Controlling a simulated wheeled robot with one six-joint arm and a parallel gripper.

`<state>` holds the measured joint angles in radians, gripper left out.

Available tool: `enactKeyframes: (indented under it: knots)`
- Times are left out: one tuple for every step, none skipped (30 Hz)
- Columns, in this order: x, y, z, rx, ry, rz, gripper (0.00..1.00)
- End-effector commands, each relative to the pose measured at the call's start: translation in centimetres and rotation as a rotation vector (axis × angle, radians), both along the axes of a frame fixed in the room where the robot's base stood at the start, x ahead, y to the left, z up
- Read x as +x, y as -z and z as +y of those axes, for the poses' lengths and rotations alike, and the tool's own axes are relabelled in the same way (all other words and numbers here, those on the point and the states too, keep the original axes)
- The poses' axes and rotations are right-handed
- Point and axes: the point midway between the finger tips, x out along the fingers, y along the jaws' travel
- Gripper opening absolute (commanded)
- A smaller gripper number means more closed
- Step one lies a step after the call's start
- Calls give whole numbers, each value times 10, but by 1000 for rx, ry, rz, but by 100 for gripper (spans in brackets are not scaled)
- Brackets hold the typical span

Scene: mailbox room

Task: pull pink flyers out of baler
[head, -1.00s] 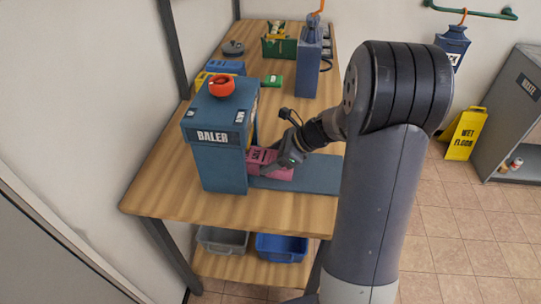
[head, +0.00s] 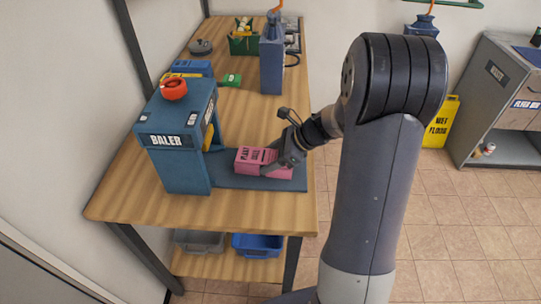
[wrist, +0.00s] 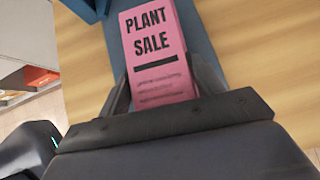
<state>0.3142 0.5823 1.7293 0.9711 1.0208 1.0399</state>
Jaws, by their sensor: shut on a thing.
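The pink flyers (head: 248,158), a bundle printed "PLANT SALE", lie at the blue tray (head: 230,181) in front of the baler. My gripper (head: 279,162) is shut on the bundle at its right end. In the wrist view the pink flyers (wrist: 152,42) sit between the two fingers of my gripper (wrist: 163,95), with the lettering facing the camera. The blue baler (head: 180,165), with a red knob (head: 174,88) on top, stands left of the bundle. A gap shows between the bundle and the baler's body. I cannot tell whether the bundle touches the tray.
The wooden table (head: 235,211) has bare room at its front edge. Behind the baler stand a blue upright device (head: 272,68), a green box (head: 244,44) and a small green item (head: 231,79). A grey bin (head: 198,241) and a blue bin (head: 257,246) sit on the shelf below.

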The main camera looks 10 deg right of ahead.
Motion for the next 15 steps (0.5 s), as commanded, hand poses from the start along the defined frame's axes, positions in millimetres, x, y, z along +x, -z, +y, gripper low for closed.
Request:
enactKeyframes:
  knots:
    - [0, 0, 0, 0, -1, 1, 28]
    - [0, 0, 0, 1, -1, 0, 28]
    - [0, 0, 0, 1, -1, 0, 28]
    - [0, 0, 0, 1, -1, 0, 28]
    - [0, 0, 0, 1, -1, 0, 28]
    - [0, 0, 0, 1, -1, 0, 28]
    - [0, 0, 0, 1, -1, 0, 28]
    - [0, 0, 0, 1, -1, 0, 28]
    - [0, 0, 0, 1, -1, 0, 28]
    - [0, 0, 0, 1, -1, 0, 28]
    - [0, 0, 0, 1, -1, 0, 28]
    - [0, 0, 0, 1, -1, 0, 67]
    - [0, 0, 0, 1, -1, 0, 69]
    - [0, 0, 0, 1, -1, 0, 72]
    - [0, 0, 0, 1, -1, 0, 75]
